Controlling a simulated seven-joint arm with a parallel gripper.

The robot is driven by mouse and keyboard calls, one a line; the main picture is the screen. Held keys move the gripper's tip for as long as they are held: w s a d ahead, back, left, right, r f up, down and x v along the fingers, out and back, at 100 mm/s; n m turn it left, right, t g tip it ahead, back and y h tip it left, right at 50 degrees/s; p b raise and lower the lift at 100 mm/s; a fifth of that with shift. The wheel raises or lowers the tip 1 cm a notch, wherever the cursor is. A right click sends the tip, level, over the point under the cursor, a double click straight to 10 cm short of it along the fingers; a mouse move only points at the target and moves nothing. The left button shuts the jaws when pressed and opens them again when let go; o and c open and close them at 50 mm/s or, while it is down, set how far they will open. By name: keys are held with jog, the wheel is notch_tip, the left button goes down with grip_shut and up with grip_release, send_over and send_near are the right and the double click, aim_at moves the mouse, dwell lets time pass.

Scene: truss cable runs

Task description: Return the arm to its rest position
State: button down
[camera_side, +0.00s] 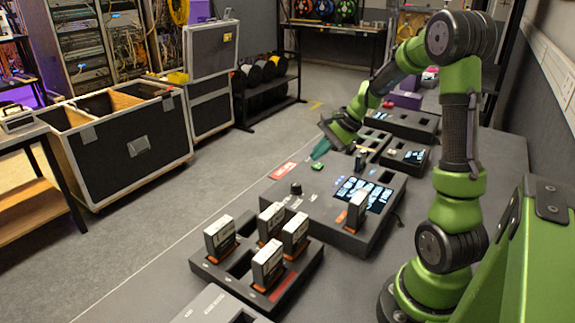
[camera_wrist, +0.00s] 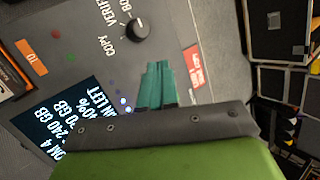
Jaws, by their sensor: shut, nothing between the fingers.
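My gripper (camera_side: 321,149) shows teal fingers in the side view, above the far left part of a dark grey console. In the wrist view the teal fingers of my gripper (camera_wrist: 157,84) lie side by side, shut with nothing between them. The console (camera_side: 335,233) has a black knob (camera_side: 296,188), a lit screen (camera_side: 365,194) and a red label (camera_side: 283,170). The wrist view also shows the knob (camera_wrist: 137,31), marked COPY and VERIFY, and the screen (camera_wrist: 72,128). My arm is bent over the table, its forearm reaching left and down.
A dark tray (camera_side: 258,283) holding several upright cartridges stands in front of the console. One cartridge (camera_side: 356,211) stands in the console's right part. More dark trays (camera_side: 405,122) lie behind it. Open flight cases (camera_side: 127,143) stand on the floor at left. A wall runs along the right.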

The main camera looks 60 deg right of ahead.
jog(key=s+a+r+n, duration=0.3)
jog(key=s+a+n, duration=0.1)
jog(key=a, duration=0.4)
jog(key=s+a+r+n, duration=0.3)
jog(key=a+n, duration=0.3)
jog(key=a, duration=0.2)
jog(key=s+a+r+n, duration=0.4)
jog(key=s+a+n, duration=0.1)
jog(key=a, duration=0.3)
jog(key=shift+s+a+n+t+h, duration=0.15)
jog(key=shift+n+t+h, duration=0.15)
